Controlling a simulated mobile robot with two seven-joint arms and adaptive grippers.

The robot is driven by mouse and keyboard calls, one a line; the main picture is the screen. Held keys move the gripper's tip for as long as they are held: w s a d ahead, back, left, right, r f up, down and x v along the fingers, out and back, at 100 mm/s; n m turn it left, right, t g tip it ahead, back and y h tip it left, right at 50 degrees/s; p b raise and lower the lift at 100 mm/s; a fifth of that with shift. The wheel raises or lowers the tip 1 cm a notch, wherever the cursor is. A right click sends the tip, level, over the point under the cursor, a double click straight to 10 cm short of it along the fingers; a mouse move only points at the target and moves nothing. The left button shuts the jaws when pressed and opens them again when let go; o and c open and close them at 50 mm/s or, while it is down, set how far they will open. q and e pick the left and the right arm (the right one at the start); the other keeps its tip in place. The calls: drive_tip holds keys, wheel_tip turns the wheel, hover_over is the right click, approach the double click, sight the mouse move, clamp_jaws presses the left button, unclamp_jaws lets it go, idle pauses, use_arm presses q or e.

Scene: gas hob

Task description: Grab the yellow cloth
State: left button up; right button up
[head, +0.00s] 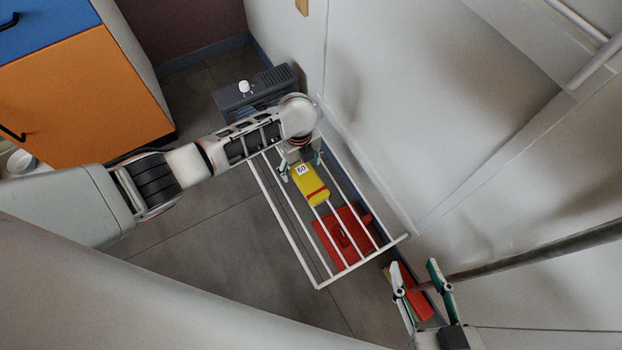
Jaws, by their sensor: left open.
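The yellow cloth (311,188), a small yellow piece with a red stripe, is on or over the bars of a white wire rack (296,239). My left gripper (300,168) reaches down over the upper end of the cloth. Its fingers are spread to either side of that end, and the gripper hides part of it. I cannot tell whether the fingers touch the cloth. My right gripper (414,266) is at the lower right, away from the cloth, with its two fingers apart and nothing visibly held.
A red object (343,238) shows through the rack bars. Another red item (420,304) lies low near my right gripper. A dark grey box with a white knob (244,87) stands behind the rack. A pale wall (400,120) rises close on the right. Grey floor is open left of the rack.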

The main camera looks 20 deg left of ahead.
use_arm(q)
drive_tip(key=shift+s+f, duration=0.2)
drive_tip(key=shift+f, duration=0.75)
drive_tip(key=shift+w+r, duration=0.25)
drive_tip(key=shift+r, duration=0.05)
drive_tip(key=c, duration=1.2)
drive_tip(key=shift+r, duration=0.1)
